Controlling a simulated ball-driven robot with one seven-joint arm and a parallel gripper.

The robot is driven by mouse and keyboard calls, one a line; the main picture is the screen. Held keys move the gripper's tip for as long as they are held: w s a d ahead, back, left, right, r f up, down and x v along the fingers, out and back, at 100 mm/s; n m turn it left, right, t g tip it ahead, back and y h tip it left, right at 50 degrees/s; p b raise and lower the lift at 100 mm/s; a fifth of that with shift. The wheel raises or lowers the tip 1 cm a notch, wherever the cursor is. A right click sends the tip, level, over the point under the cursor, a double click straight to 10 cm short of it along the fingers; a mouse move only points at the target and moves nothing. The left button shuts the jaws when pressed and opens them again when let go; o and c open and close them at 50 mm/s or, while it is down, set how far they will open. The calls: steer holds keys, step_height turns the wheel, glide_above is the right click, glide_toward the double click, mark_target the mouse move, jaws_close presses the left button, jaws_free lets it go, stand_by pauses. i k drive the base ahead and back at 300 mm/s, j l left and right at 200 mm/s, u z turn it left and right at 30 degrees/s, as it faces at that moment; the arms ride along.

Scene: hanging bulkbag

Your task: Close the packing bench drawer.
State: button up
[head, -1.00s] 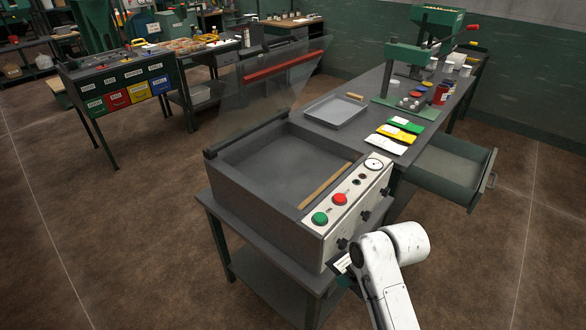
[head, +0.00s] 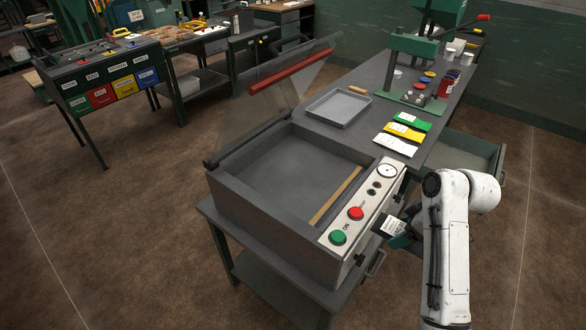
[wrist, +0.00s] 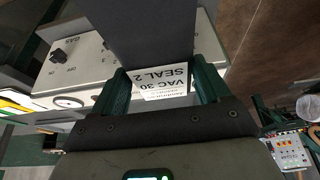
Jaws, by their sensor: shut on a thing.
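The packing bench drawer (head: 462,152) is a green box standing pulled out from the right side of the long grey bench. My arm hides part of it in the head view. My gripper (head: 397,232) is beside the sealer's control panel, apart from the drawer. It is shut on a white card (head: 392,226). In the wrist view the card (wrist: 160,82), printed "VAC 30 SEAL 2", sits between the two green fingers of my gripper (wrist: 162,90).
The vacuum sealer (head: 270,185) with its raised clear lid stands on the near bench. A metal handle (head: 376,264) sticks out below its panel. A tray (head: 338,108) and several coloured pouches (head: 404,133) lie on the bench. Floor at right is clear.

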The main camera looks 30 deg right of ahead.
mark_target(453, 149)
steer(key=i, duration=1.05)
